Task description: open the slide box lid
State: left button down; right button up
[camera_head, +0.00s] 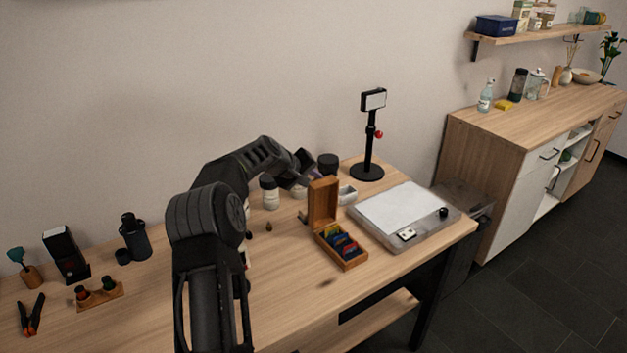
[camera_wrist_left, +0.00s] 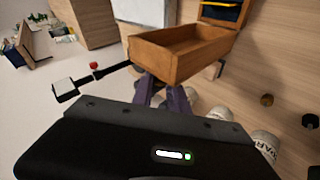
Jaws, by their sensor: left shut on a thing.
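The wooden slide box (camera_head: 342,248) stands open on the table, with several coloured slides inside. Its lid (camera_head: 323,203) stands about upright at the box's back edge. In the left wrist view the lid (camera_wrist_left: 172,60) is a hollow wooden shell close in front of the fingers, and part of the box (camera_wrist_left: 210,13) shows at the top. My left gripper (camera_head: 312,178) reaches in from behind the lid at its upper edge. Its purple fingers (camera_wrist_left: 163,97) are shut on the lid's edge; the exact contact is partly hidden. My right gripper is not in view.
A light panel (camera_head: 400,215) with small items lies right of the box. A black stand (camera_head: 367,170) is behind it. White jars (camera_head: 269,192) and a dark jar (camera_head: 328,165) stand near my left gripper. The table front of the box is clear.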

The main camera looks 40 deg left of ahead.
pick_arm(q)
jog(key=shift+a, duration=0.1)
jog(key=c, duration=1.3)
grip_release()
jog(key=shift+c, duration=0.2)
jog(key=b+v, duration=0.2)
jog(key=v, duration=0.5)
jog(key=shift+s+r, duration=0.2)
jog(key=shift+s, duration=0.1)
